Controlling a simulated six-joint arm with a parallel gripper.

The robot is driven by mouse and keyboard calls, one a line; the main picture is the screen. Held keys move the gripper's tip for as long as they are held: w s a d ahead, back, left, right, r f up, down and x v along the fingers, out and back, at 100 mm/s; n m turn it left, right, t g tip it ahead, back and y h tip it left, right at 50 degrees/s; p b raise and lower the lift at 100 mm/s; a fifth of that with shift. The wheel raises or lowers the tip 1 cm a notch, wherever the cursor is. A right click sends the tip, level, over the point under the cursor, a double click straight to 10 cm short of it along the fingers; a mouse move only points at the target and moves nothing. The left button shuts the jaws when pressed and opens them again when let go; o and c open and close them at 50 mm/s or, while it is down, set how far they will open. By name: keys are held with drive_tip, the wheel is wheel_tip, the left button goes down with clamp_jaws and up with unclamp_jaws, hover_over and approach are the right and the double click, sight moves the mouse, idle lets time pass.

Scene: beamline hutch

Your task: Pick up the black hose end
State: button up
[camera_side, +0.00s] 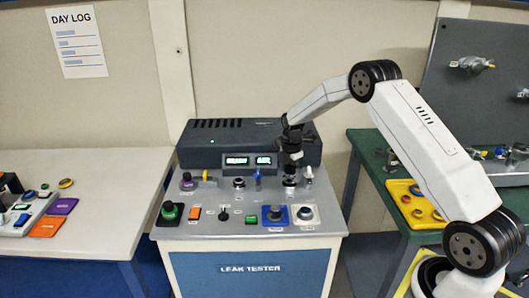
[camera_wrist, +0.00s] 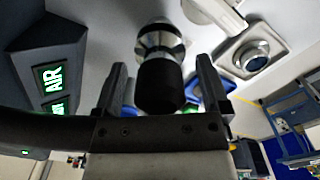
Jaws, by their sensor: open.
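My gripper (camera_side: 290,160) points down over the right part of the leak tester's top panel. In the wrist view its two fingers (camera_wrist: 161,66) stand apart, one on each side of a black cylindrical end (camera_wrist: 161,88), which looks like the black hose end. The black end sits at a silvery metal fitting (camera_wrist: 160,40) on the panel. A gap shows on each side of it, so the fingers look clear of it. In the side view the fitting (camera_side: 289,182) shows below my gripper, and the black end is hard to tell from the dark fingers.
The leak tester's panel (camera_side: 225,228) carries several knobs, buttons and ports close around my gripper. A dark display housing (camera_side: 230,135) with lit screens stands just behind. A white bench (camera_side: 110,190) is at left, and a green table (camera_side: 375,185) with a yellow tray is at right.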

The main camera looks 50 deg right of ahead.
idle(0.4)
clamp_jaws()
drive_tip(key=shift+r, duration=0.2)
drive_tip(key=shift+r, duration=0.55)
drive_tip(key=s+a+r, duration=0.4)
drive_tip(key=s+r, duration=0.7)
drive_tip(key=s, duration=0.2)
drive_tip(key=shift+s+r, duration=0.15)
drive_tip(key=shift+r, duration=0.1)
drive_tip(key=shift+a, duration=0.1)
